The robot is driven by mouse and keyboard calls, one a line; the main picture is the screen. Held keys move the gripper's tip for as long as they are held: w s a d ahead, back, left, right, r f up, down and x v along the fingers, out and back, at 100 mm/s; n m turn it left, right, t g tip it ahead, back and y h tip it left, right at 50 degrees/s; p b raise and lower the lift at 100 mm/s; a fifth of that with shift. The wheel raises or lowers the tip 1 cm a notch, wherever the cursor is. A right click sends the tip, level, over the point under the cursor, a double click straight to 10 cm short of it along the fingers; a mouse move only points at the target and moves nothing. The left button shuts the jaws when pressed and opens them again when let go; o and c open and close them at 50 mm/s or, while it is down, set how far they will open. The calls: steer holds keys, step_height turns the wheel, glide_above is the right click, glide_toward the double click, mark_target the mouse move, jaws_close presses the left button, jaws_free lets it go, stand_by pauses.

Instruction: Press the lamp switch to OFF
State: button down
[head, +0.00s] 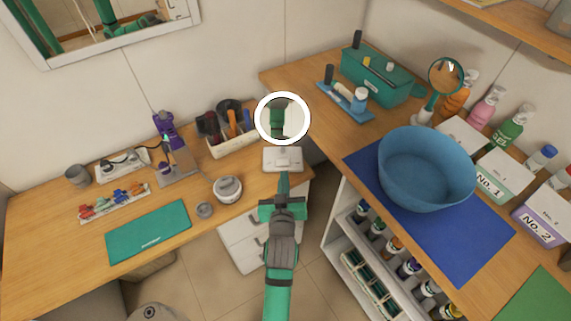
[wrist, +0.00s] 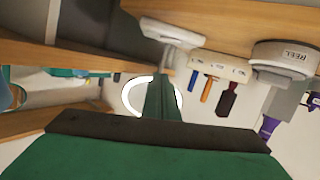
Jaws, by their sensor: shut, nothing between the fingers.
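The ring lamp (head: 282,93) stands at the right end of the left counter, and its ring looks bright white. Its pale square base (head: 282,160) has a small raised switch (head: 284,162) on top, too small to read its position. My gripper (head: 284,177) is shut and empty, just in front of the base in the head view; I cannot tell whether it touches. In the wrist view, which looks upside down, the base (wrist: 172,33) is above the shut fingers (wrist: 164,78). The ring (wrist: 134,98) is partly hidden behind them.
A blue basin (head: 425,170) sits on a blue mat (head: 455,230) on the right counter. A white drawer unit (head: 240,245) is below the lamp.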

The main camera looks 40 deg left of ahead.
steer(key=shift+w+a+r, duration=0.15)
steer(key=shift+a+r, duration=0.1)
steer(key=shift+a, duration=0.05)
steer(key=shift+w, duration=0.2)
glide_above(285, 164)
steer(key=s+d, duration=0.1)
steer(key=s, duration=0.1)
step_height(285, 164, down, 2)
steer(key=shift+w+d+f, duration=0.1)
steer(key=shift+w+d, duration=0.05)
steer(key=f, duration=0.3)
steer(key=shift+w+a+f, duration=0.1)
steer(key=shift+a, duration=0.15)
steer(key=shift+w+d+f, duration=0.1)
steer(key=shift+d+f, duration=0.1)
steer(key=shift+f, duration=0.3)
steer(key=shift+f, duration=0.1)
